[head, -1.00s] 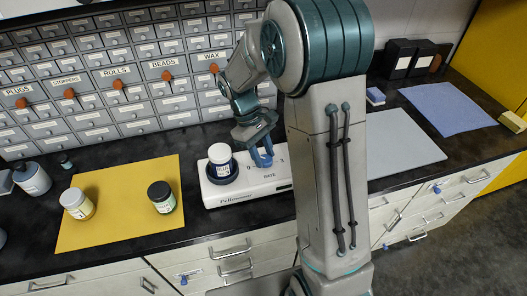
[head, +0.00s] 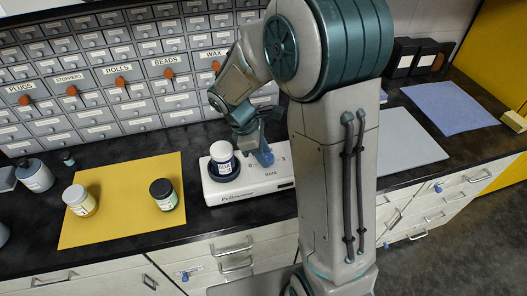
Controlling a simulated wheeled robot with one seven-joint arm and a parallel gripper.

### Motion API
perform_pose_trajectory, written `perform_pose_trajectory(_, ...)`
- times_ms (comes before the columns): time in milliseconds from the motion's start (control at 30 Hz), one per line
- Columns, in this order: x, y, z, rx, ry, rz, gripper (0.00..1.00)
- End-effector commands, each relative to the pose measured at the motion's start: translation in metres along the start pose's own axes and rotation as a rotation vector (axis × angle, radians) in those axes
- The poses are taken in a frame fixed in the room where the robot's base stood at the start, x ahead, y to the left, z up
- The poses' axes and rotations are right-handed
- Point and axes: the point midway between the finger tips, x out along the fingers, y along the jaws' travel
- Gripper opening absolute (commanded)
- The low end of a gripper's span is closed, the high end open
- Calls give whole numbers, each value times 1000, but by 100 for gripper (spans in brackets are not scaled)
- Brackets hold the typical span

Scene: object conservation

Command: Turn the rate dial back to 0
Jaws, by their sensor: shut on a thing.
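The white device with the rate dial (head: 264,156) stands on the black counter, labelled RATE and "Pellmann" on its front. The dial is blue and sits on the device's top, right of a white-capped jar (head: 223,156) that rests in a dark round holder. My gripper (head: 263,146) reaches down over the dial and is shut on it. The fingers partly cover the dial, so its pointer and the exact number it marks cannot be read. My arm hides the area behind the device's right end.
A yellow mat (head: 120,207) at left holds a jar with amber contents (head: 79,200) and a dark-capped jar (head: 164,194). A grey mat (head: 408,140) and a blue cloth (head: 448,106) lie at right. Labelled drawers (head: 110,75) line the back.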

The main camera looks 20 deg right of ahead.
Motion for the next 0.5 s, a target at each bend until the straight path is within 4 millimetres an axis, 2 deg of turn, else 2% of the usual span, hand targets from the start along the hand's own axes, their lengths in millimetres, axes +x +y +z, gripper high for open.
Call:
perform_pose_trajectory(467,0,0,1,-13,-2,5,12)
perform_pose_trajectory(500,0,0,1,-13,-2,5,43)
